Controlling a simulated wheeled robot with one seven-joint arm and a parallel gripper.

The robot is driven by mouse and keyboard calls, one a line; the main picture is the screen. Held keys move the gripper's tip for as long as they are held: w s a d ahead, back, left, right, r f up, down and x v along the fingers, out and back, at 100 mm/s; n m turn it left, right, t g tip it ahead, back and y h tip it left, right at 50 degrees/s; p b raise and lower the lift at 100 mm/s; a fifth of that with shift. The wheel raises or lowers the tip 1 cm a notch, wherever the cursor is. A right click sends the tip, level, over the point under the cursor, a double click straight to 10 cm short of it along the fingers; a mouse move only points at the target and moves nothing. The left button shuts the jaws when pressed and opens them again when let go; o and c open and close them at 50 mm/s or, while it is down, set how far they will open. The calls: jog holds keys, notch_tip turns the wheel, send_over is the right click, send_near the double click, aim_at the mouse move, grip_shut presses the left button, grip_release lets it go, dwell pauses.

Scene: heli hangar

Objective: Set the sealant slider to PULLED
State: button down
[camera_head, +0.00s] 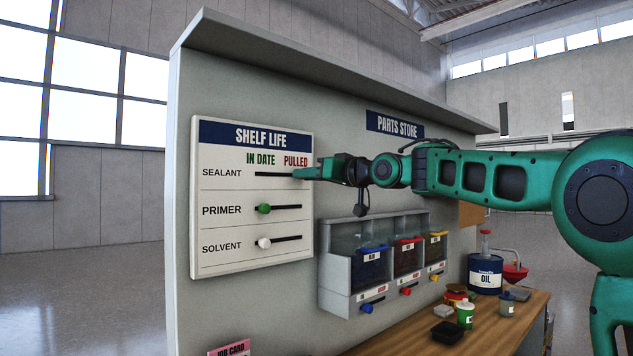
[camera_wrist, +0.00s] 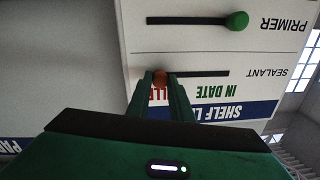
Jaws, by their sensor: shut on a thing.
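The white SHELF LIFE board (camera_head: 225,262) hangs on the grey wall panel, with IN DATE over the left of its slots and PULLED over the right. The sealant slot (camera_head: 270,174) is the top one. My gripper (camera_head: 299,174) is at its right end, beneath PULLED, and hides the knob in the head view. The wrist view shows the board upside down. There the orange-red sealant knob (camera_wrist: 160,78) sits between my gripper's fingers (camera_wrist: 160,84), at the PULLED end of its slot. My gripper is shut on this knob.
The green primer knob (camera_head: 264,209) and white solvent knob (camera_head: 264,243) sit near the left ends of their slots. Grey parts bins (camera_head: 337,288) stand right of the board. A wooden bench (camera_head: 495,325) holds an oil can (camera_head: 485,275) and small containers.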

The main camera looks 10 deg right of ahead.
jog(key=shift+w+d, duration=0.2)
jog(key=shift+d, duration=0.2)
jog(key=c, duration=1.6)
grip_release()
jog(key=shift+d, duration=0.15)
jog(key=shift+o, duration=0.2)
jog(key=shift+s+a, duration=0.1)
jog(key=shift+a, duration=0.1)
jog(key=v, duration=1)
jog(key=shift+s+d, duration=0.25)
